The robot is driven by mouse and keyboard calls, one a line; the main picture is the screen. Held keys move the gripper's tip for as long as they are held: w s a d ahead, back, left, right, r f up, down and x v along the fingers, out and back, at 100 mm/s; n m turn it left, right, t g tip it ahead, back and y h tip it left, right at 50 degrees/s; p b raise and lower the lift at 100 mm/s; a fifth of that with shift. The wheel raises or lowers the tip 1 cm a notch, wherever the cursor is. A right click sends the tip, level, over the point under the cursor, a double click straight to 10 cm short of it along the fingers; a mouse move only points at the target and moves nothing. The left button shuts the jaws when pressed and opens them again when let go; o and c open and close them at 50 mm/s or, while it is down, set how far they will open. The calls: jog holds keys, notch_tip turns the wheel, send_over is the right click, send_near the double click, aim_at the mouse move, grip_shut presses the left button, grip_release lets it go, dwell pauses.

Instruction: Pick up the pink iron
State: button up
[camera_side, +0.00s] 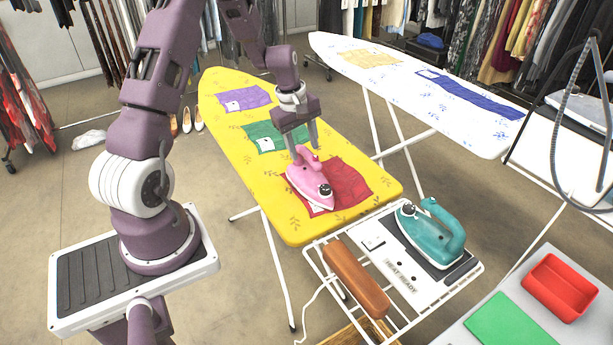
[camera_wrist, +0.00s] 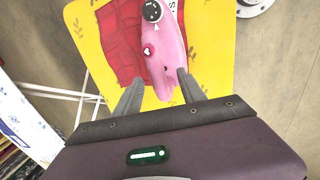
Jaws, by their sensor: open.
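The pink iron (camera_side: 311,183) rests on a red folded cloth (camera_side: 353,184) on the yellow ironing board (camera_side: 284,226). It also shows in the wrist view (camera_wrist: 166,52), with its dial away from me and its rear end near my fingers. My gripper (camera_side: 302,148) is just above the iron's handle, pointing down, with its fingers apart. In the wrist view the two fingertips of my gripper (camera_wrist: 158,84) lie on either side of the iron's near end, with nothing clasped. I cannot tell whether a finger touches the iron.
A teal iron (camera_side: 434,234) stands on a white wire rack beside a brown wooden block (camera_side: 355,279). A red tray (camera_side: 560,287) and green mat (camera_side: 503,321) are at lower right. Purple (camera_side: 244,98) and green (camera_side: 268,138) cloths lie farther up the yellow board. A white board (camera_side: 440,97) stands behind.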

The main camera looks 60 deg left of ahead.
aim_at(305, 149)
jog(key=f, duration=0.1)
jog(key=w+f, duration=0.1)
jog(key=f, duration=0.1)
grip_shut()
jog(key=shift+r, duration=0.15)
